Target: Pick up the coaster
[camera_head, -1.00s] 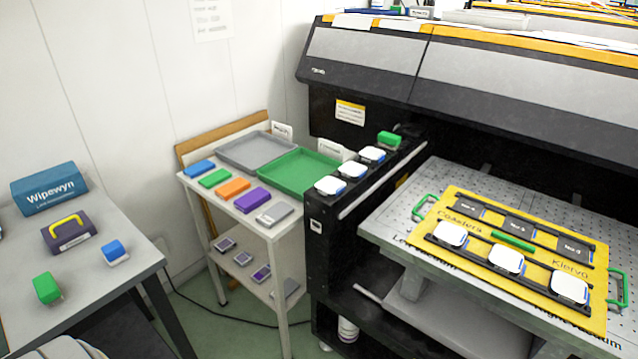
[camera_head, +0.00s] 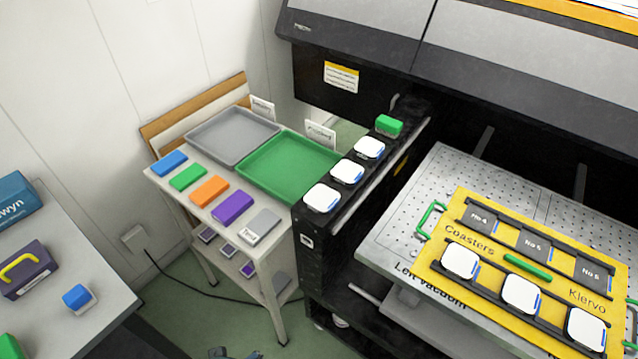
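Three white coasters with blue edges lie in a row on the black printer ledge: a near one (camera_head: 321,197), a middle one (camera_head: 347,172) and a far one (camera_head: 369,148). Three more white coasters lie in the front row of the yellow jig: left (camera_head: 460,261), middle (camera_head: 521,294) and right (camera_head: 586,329). The jig (camera_head: 452,240) is marked "Coasters" and "Klervo". Its back row shows dark places marked No 4, No 5 and No 6. Neither gripper can be made out. A small dark shape at the bottom edge is too cut off to identify.
A side table holds a grey tray (camera_head: 191,132), a green tray (camera_head: 246,178) and several coloured blocks. A green block (camera_head: 389,125) sits at the ledge's far end. The printer hood (camera_head: 360,35) overhangs the perforated bed (camera_head: 405,232). A grey table (camera_head: 110,290) stands left.

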